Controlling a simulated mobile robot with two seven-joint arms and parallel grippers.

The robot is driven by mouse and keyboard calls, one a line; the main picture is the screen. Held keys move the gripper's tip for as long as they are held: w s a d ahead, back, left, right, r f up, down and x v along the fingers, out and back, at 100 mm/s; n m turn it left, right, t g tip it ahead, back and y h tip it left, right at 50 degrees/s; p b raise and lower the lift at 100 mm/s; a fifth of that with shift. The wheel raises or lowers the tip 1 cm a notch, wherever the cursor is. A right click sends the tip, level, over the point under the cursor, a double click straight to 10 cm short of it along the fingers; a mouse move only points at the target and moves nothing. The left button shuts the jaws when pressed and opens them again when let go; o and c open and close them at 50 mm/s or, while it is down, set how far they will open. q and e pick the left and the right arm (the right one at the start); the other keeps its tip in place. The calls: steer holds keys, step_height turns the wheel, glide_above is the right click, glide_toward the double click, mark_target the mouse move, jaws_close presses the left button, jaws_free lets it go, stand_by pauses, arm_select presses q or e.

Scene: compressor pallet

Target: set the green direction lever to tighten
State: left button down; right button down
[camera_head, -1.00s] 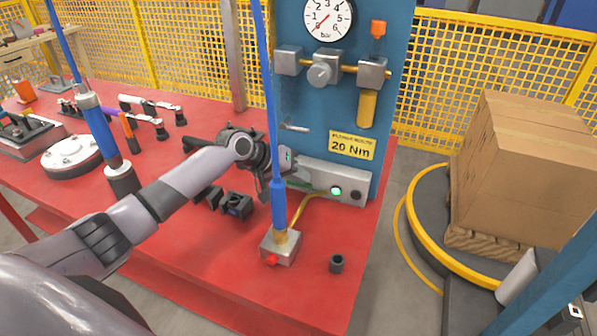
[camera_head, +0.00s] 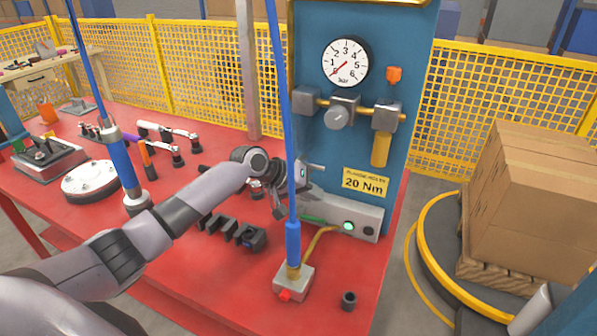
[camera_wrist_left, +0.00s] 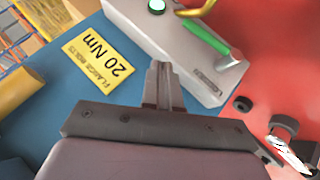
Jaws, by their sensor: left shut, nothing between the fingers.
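The green direction lever (camera_head: 312,220) sits on the front of the grey control box (camera_head: 367,220), left of the lit green button (camera_head: 348,226). In the left wrist view the lever (camera_wrist_left: 207,37) lies slanted along the box, near a small dark label (camera_wrist_left: 206,88) that I cannot read. My left gripper (camera_head: 311,190) is above the lever by the panel, partly hidden by the blue hose. In the left wrist view its fingers (camera_wrist_left: 160,70) are shut and empty, apart from the lever.
A blue hose (camera_head: 283,100) runs down to a metal block (camera_head: 293,283) in front of the box. Black blocks (camera_head: 250,236) and a socket (camera_head: 348,300) lie on the red table (camera_head: 220,280). The blue panel carries a gauge (camera_head: 344,62) and a "20 Nm" plate (camera_head: 365,184).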

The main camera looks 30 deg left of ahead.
arm_select(q)
steer(key=s+r, duration=0.5)
steer(key=r, duration=0.2)
steer(key=shift+s+a+r, duration=0.2)
steer(key=shift+s+a, duration=0.05)
steer(key=shift+s, duration=0.1)
stand_by(0.4)
